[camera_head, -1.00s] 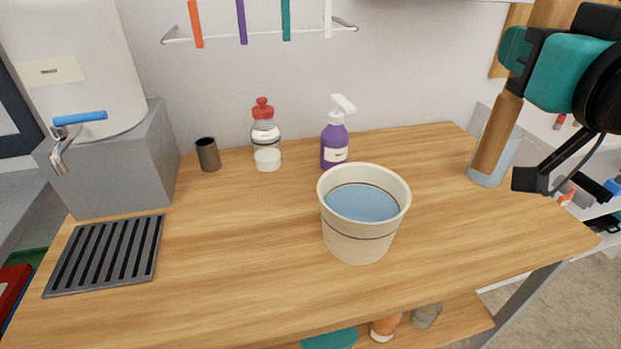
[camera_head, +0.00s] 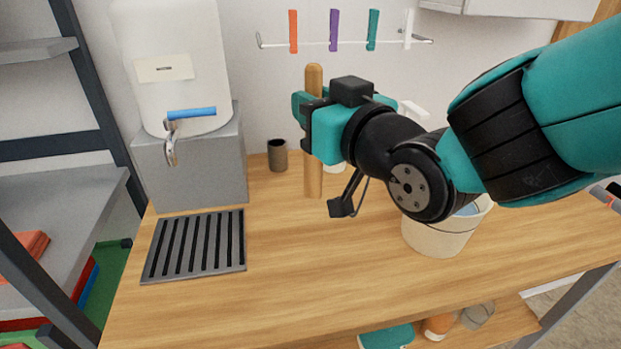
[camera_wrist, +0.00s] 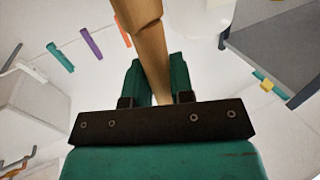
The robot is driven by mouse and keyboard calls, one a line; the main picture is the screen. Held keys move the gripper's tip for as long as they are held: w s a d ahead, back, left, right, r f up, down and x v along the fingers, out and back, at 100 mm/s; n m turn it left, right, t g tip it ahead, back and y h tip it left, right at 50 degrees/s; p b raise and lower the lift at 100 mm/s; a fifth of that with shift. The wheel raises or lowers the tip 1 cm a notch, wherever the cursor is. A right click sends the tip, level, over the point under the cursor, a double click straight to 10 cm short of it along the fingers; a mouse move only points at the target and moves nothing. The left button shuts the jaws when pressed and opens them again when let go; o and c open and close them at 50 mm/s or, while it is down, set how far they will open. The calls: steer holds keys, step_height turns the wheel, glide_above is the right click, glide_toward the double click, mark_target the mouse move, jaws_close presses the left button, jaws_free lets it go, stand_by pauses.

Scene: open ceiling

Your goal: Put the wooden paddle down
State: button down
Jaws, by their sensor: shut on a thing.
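My gripper (camera_head: 309,110) is shut on the wooden paddle (camera_head: 313,178) and holds it upright over the middle-left of the wooden counter (camera_head: 290,300). The paddle's rounded top sticks up above my gripper and its shaft hangs below. I cannot tell whether its lower end touches the counter. In the wrist view the paddle (camera_wrist: 146,40) runs between the teal fingers (camera_wrist: 158,82). My arm hides much of the counter's back right.
A water dispenser (camera_head: 190,75) on a grey block (camera_head: 205,165) and a slatted drain tray (camera_head: 195,245) stand left. A dark cup (camera_head: 277,155) stands behind the paddle. A cream bucket (camera_head: 435,240) of water stands right, partly hidden. The front middle counter is clear.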

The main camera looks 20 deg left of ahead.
mark_target(316, 189)
step_height(316, 189, down, 13)
steer(key=shift+r, duration=0.15)
steer(key=c, duration=1)
jaws_free()
steer(key=shift+s+d, duration=0.1)
steer(key=b+v, duration=1.1)
steer(key=shift+s+d+b, duration=0.25)
steer(key=shift+b, duration=0.15)
